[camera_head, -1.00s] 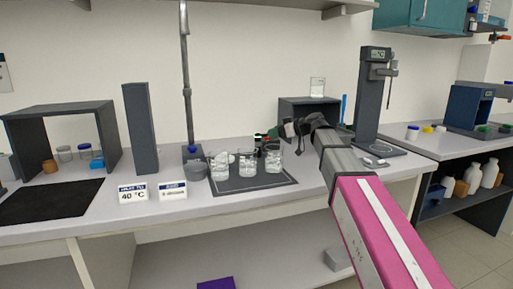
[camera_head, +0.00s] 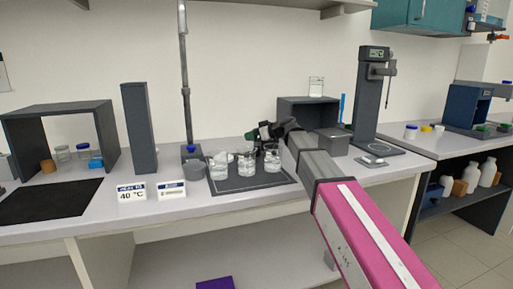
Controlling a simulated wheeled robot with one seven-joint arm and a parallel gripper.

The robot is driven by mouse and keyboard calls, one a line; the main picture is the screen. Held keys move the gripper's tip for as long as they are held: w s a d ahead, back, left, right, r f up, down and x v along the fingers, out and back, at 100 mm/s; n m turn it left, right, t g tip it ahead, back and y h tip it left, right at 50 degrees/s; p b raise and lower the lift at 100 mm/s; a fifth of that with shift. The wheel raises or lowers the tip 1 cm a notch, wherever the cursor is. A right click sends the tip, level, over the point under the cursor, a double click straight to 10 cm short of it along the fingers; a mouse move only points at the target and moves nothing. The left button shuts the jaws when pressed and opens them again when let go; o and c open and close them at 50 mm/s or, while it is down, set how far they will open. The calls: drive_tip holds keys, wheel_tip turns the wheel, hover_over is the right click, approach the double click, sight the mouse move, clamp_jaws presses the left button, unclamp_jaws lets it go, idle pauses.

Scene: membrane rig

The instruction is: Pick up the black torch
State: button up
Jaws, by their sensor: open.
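My gripper (camera_head: 262,132) is at the end of my pink and grey arm, over the back of the bench behind the glass beakers. It is open. Small dark and green shapes show around its fingertips, and I cannot tell which of them are a thing on the bench. I cannot clearly make out the black torch; it may be hidden behind the beakers or my gripper.
Three beakers (camera_head: 246,164) stand on a dark mat (camera_head: 228,186) in front of my gripper. A tall instrument (camera_head: 370,105) is right. A metal stand (camera_head: 186,80) rises left.

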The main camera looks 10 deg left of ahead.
clamp_jaws()
